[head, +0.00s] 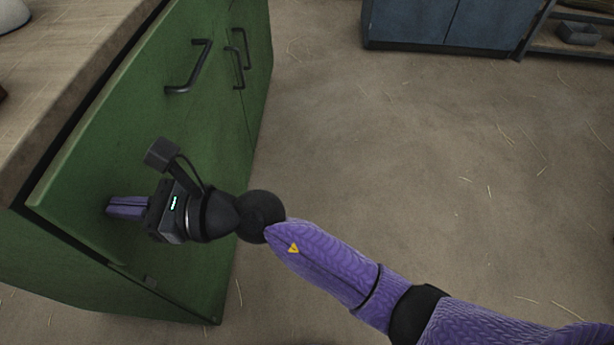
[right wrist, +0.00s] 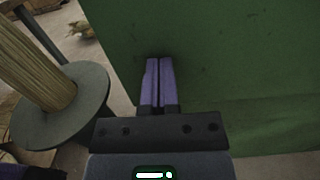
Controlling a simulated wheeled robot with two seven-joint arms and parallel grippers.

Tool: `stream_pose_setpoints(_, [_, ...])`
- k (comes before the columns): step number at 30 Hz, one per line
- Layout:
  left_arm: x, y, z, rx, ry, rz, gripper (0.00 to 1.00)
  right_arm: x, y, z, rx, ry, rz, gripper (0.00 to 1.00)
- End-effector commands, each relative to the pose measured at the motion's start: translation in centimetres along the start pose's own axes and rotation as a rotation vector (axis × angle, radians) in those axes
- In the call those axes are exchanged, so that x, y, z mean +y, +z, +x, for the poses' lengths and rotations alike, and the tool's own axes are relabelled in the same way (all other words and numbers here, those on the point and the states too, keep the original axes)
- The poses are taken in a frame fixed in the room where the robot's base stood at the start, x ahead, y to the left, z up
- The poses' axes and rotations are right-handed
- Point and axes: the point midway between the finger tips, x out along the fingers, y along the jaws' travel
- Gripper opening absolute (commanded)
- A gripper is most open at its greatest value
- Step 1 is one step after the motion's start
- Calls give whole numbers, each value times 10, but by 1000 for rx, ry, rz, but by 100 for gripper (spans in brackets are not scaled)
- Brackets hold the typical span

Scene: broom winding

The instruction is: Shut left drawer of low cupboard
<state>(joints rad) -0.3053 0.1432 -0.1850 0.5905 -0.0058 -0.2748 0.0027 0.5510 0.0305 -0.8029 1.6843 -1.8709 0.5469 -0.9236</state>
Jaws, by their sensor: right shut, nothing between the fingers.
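The low cupboard (head: 100,295) is green and stands at the left in the head view under a light worktop. Its near left front (head: 110,130), with a black bar handle (head: 188,70), stands out a little from the body, with a dark gap along its top edge. My right gripper (head: 112,207) is shut and empty, its purple fingertips at the lower near part of this front. In the right wrist view the shut fingers (right wrist: 157,62) point at the green surface (right wrist: 230,60). I cannot tell whether they touch it. My left gripper is not in view.
Further black handles (head: 237,62) sit on the fronts beyond. A blue cabinet (head: 430,25) stands at the back, with a shelf (head: 570,45) beside it. The straw-strewn floor between is clear. A grey spool-like disc (right wrist: 65,115) with a straw bundle (right wrist: 35,65) shows in the right wrist view.

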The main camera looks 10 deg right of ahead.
Motion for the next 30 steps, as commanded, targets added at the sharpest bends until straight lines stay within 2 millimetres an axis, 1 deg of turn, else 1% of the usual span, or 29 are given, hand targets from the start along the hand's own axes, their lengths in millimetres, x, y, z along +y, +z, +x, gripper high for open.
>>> stream_pose_setpoints(1, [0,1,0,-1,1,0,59,0,0,6,0,1,1,0])
stream_pose_setpoints(3, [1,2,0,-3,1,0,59,0,0,13,0,0,1,0])
stream_pose_setpoints(9, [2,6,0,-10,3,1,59,0,0,25,0,0,0,0])
stream_pose_setpoints(20, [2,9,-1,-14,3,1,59,0,2,28,-6,-1,-1,0])
stream_pose_setpoints(30, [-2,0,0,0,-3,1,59,-1,4,27,-10,-2,-2,0])
